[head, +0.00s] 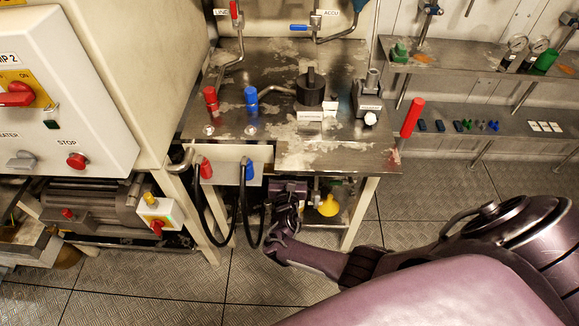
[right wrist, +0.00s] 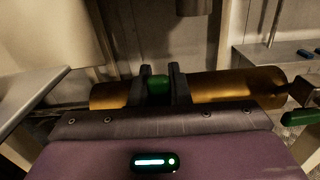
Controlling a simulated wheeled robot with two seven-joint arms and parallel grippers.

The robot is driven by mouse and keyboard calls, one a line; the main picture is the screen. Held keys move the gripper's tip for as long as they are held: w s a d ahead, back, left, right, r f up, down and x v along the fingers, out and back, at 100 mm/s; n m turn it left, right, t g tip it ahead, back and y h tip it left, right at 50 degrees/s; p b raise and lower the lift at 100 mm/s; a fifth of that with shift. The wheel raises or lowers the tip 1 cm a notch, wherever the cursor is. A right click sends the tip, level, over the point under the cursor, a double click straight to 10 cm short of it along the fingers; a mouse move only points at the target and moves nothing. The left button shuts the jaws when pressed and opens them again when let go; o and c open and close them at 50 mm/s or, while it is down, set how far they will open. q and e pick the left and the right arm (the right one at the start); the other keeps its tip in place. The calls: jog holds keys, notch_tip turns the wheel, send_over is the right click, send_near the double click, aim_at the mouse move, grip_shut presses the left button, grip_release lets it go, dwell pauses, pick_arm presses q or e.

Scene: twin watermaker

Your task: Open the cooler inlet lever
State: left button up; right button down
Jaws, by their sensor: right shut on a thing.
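In the right wrist view, the two dark fingers of my right gripper (right wrist: 157,76) are shut on a green lever handle (right wrist: 158,90). The handle lies in front of a brass-coloured cylinder (right wrist: 230,87) that runs sideways. In the head view, my right arm comes in from the right, and the right gripper (head: 281,222) is low under the steel table, beside dark hoses. The handle is hidden there. No label shows which lever this is, and the lever's pivot cannot be seen. My left gripper is not in view.
A second green handle (right wrist: 301,117) is at the cylinder's right end. Two black hoses (head: 243,215) hang left of my right gripper.

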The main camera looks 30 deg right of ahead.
jog(key=shift+f, duration=0.1)
jog(key=c, duration=1.4)
grip_release()
jog(key=shift+o, duration=0.2)
jog(key=p+v, duration=0.1)
jog(key=v, duration=0.7)
jog(key=shift+p, duration=0.3)
jog(key=shift+d, duration=0.1)
